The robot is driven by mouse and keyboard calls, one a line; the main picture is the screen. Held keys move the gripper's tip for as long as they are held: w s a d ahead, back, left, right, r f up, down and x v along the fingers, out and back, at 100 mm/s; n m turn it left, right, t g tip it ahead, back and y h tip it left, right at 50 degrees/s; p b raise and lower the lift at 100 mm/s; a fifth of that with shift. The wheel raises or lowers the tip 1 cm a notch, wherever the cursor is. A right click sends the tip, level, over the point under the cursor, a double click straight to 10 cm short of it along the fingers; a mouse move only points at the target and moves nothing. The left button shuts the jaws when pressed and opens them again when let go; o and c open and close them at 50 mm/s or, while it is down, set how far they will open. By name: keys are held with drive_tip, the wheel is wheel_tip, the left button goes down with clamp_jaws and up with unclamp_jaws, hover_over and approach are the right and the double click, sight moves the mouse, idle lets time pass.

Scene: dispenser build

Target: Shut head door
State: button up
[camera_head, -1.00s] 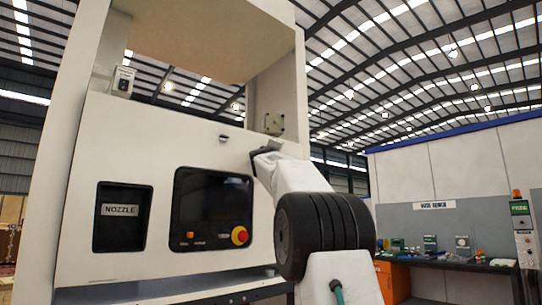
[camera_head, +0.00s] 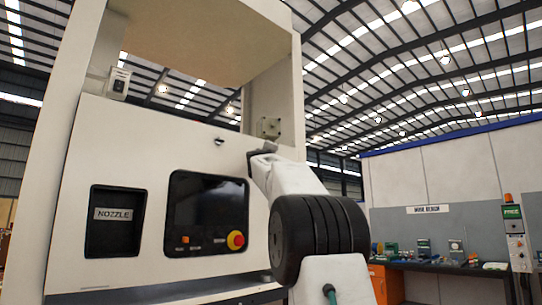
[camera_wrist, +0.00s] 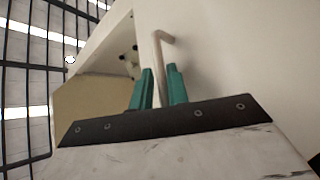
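The tall white dispenser cabinet (camera_head: 165,140) fills the left and middle of the head view, with an open bay in its upper part. My arm reaches up at its right side, and my gripper is hidden there behind the arm. In the wrist view, my gripper (camera_wrist: 159,88) shows two green fingers standing apart. A thin beige bent handle (camera_wrist: 160,60) rises between and beyond them, in front of a smooth white panel (camera_wrist: 235,55). The fingers appear open around the handle; I see no clear contact. I cannot tell surely which panel is the head door.
The cabinet front carries a nozzle recess (camera_head: 114,222), a dark screen (camera_head: 205,205) and a red-yellow stop button (camera_head: 236,240). A work bench (camera_head: 430,268) with small items and a signal post (camera_head: 515,235) stand at the right, well apart from the cabinet.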

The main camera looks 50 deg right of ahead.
drive_tip(key=shift+w+a+f, duration=0.15)
drive_tip(key=shift+w, duration=0.1)
drive_tip(key=shift+f, duration=0.2)
drive_tip(key=v, duration=0.7)
drive_tip(key=shift+s+a+r, duration=0.2)
drive_tip(key=shift+s, duration=0.25)
